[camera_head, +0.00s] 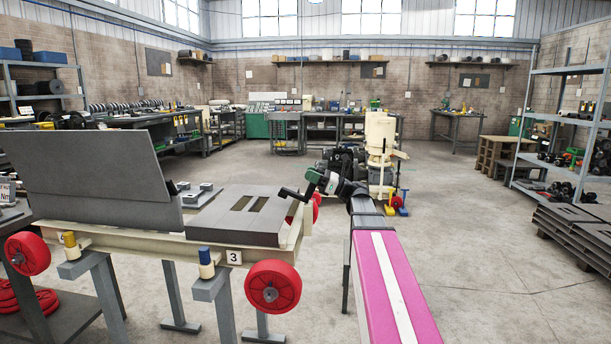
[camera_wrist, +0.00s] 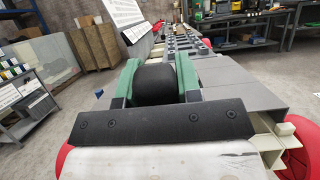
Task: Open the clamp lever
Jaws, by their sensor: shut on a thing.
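The clamp lever (camera_head: 293,194) is a dark bar with a rounded end, at the right end of the cream-framed machine in the head view. My gripper (camera_head: 315,181), with green fingers, is at the lever's right end. In the wrist view a rounded black grip (camera_wrist: 156,84) sits between the two green fingers of my gripper (camera_wrist: 157,68), with a finger touching it on each side. I take this grip to be the lever's handle. The lever's pivot and its exact angle are hard to make out.
A grey slotted block (camera_head: 222,226) lies on the machine, with an upright grey plate (camera_head: 88,170) at left. A red handwheel (camera_head: 273,286) sticks out in front. A cream mill column (camera_head: 380,145) stands behind my arm. Open floor lies to the right.

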